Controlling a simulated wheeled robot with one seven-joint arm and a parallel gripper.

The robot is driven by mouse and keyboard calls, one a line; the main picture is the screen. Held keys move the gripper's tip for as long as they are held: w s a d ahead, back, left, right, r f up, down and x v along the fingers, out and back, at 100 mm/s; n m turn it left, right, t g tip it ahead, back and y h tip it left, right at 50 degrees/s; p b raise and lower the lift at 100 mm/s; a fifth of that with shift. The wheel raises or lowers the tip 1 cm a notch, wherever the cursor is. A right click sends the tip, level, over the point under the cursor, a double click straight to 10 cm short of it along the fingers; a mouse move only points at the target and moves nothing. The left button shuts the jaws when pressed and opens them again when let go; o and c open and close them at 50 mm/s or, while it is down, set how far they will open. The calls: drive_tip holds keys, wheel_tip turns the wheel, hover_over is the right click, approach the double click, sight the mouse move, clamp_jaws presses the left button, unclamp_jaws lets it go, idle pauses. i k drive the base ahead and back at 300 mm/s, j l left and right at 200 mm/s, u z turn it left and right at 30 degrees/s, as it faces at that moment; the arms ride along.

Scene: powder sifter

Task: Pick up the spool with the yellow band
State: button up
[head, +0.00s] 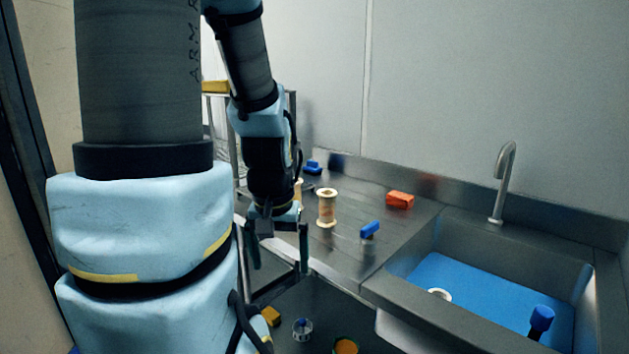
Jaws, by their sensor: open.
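A cream spool (326,208) with flanged ends stands upright on the steel counter (345,245). Its middle is tan; I cannot clearly make out a yellow band on it. A second pale object (298,190), possibly another spool, is mostly hidden behind my wrist. My gripper (278,262) is open, points down and has nothing visible between its fingers. It is at the counter's front-left edge, to the left of the cream spool and lower in the picture, apart from it.
An orange block (400,200) and blue pieces (370,230) (312,168) lie on the counter. A sink (400,289) with a blue bottom and a faucet (503,180) are at right. Small items, including a yellow block (270,316), are below the counter's edge.

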sight(297, 191)
drive_tip(key=z, duration=0.95)
drive_tip(key=i+j+u, duration=0.25)
drive_tip(key=j+u, duration=0.15)
drive_tip(key=i+j+u, duration=0.3)
drive_tip(key=u, duration=0.15)
